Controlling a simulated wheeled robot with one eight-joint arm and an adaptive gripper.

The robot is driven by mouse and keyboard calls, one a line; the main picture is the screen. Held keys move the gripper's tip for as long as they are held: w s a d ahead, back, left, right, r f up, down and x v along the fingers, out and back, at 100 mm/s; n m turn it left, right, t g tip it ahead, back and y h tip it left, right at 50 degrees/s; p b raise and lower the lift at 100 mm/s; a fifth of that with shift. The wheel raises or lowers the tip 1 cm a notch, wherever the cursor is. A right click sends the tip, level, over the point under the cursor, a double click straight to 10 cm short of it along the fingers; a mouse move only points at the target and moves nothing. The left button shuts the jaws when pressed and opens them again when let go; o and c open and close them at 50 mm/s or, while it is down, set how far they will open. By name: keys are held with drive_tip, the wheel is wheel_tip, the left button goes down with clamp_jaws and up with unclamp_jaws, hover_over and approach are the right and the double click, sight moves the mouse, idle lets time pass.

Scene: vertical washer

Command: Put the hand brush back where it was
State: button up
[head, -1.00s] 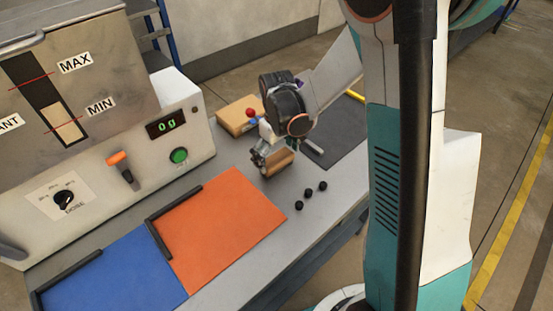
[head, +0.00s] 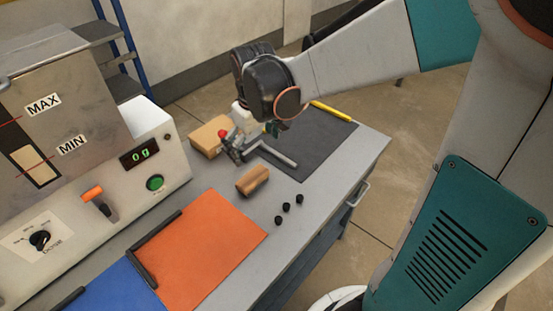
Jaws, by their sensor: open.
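The hand brush, seen as a small brown wooden block (head: 252,180), lies on the grey bench top beyond the orange mat. Its underside is hidden. My gripper (head: 238,154) is open, above the bench, behind and slightly left of the brush. It appears apart from the brush, with nothing visible between its fingers. The arm reaches in from the upper right.
The orange mat (head: 208,247) and blue mat (head: 112,289) lie in front, with black angle rails. A dark mat (head: 318,145) has a grey bar and yellow tool (head: 331,112). Black knobs (head: 287,207), a tan box (head: 207,139) and the washer (head: 150,160) are nearby.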

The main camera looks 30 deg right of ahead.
drive_tip(key=s+r+m+t, duration=0.1)
drive_tip(key=s+r+t, duration=0.1)
drive_tip(key=s+r, duration=0.2)
drive_tip(key=s+r+m+t, duration=0.2)
drive_tip(key=s+r+t, duration=0.1)
drive_tip(key=s, duration=0.8)
drive_tip(key=shift+r+t, duration=0.3)
drive_tip(key=shift+r, duration=0.15)
drive_tip(key=shift+c, duration=0.2)
